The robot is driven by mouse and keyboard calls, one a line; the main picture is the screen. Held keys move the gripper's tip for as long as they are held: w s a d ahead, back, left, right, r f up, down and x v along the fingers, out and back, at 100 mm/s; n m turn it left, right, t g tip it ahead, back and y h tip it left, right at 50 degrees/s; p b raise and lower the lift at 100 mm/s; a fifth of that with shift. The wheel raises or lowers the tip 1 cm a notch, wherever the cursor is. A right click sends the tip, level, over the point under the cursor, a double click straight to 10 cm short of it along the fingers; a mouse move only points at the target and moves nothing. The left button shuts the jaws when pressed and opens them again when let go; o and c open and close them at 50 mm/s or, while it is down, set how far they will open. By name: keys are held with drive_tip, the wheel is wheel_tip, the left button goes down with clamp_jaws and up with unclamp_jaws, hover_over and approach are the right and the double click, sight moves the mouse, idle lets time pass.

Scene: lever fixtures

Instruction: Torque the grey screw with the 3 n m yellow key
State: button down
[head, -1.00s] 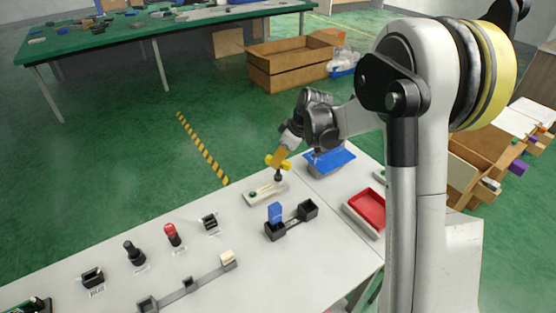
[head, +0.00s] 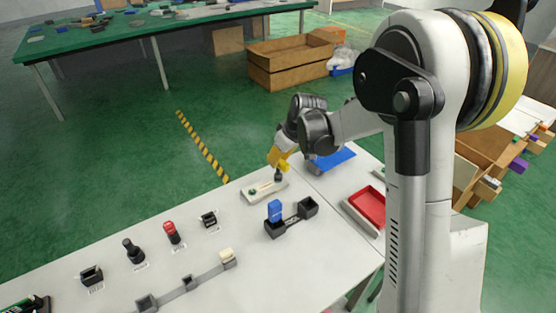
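The yellow key (head: 284,166) stands upright over the right end of a pale fixture plate (head: 258,194) on the white table. Its dark shaft (head: 278,176) reaches down to the plate. The grey screw cannot be made out; the key's lower end covers that spot. My gripper (head: 279,158) comes down from the upper right, with its yellowish fingers at the key's head. It appears shut on the key, though the fingers are small and partly hidden.
A blue key (head: 275,208) stands in a dark two-block holder (head: 291,222) in front. A blue tray (head: 336,157) and a red tray (head: 370,204) lie to the right. Switches, including a red-topped one (head: 171,232), and a slider rail (head: 188,284) are to the left.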

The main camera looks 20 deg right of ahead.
drive_tip(key=shift+r+p, duration=1.45)
drive_tip(key=shift+r, duration=0.9)
